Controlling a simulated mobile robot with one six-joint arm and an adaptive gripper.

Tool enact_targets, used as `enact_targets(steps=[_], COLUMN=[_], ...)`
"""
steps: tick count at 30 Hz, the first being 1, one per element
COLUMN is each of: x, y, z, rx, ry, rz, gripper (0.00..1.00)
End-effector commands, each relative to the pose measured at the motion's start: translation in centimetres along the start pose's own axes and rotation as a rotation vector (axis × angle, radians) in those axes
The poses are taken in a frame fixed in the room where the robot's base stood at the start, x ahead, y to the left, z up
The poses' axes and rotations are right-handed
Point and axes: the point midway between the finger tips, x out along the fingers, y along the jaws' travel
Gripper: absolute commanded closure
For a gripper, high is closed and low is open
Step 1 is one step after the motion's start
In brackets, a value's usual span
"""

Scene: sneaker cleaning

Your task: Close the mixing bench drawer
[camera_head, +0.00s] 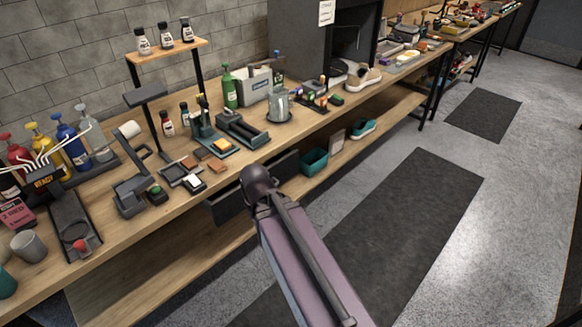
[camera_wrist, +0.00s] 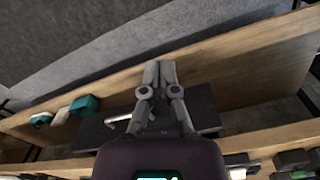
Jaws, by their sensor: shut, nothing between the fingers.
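The mixing bench drawer (camera_head: 228,207) is a dark box below the front edge of the wooden bench top, partly hidden behind my arm. In the wrist view its dark face (camera_wrist: 205,107) shows behind my gripper, with a silver handle (camera_wrist: 118,118) to the left of the fingers. I cannot tell how far the drawer stands out from the bench. My gripper (camera_wrist: 158,68) is shut and empty, with its fingers together in front of the drawer. Whether the fingers touch it is unclear. In the head view my arm hides the fingers.
The bench top (camera_head: 110,238) carries bottles, brushes, trays and small pads close above the drawer. A teal bin (camera_head: 314,162) and a teal shoe (camera_head: 363,128) sit on the lower shelf to the right. The floor with its dark mat (camera_head: 400,215) is clear.

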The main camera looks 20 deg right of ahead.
Motion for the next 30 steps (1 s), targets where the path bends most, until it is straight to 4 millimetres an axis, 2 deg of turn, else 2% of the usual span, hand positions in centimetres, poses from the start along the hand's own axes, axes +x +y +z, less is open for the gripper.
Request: enact_targets(steps=[11,17,23,30], x=[0.1,0.5,1.2,1.9], y=[0.1,0.7,2.8,6.7], z=[-0.2,-1.3,-3.8,-7.4], rx=[0.017,0.138,0.43,0.906], ry=[0.003,0.023,0.06,0.094], rz=[-0.004,-0.037,-0.118,-0.268], gripper=[1.0,1.0,1.0,1.0])
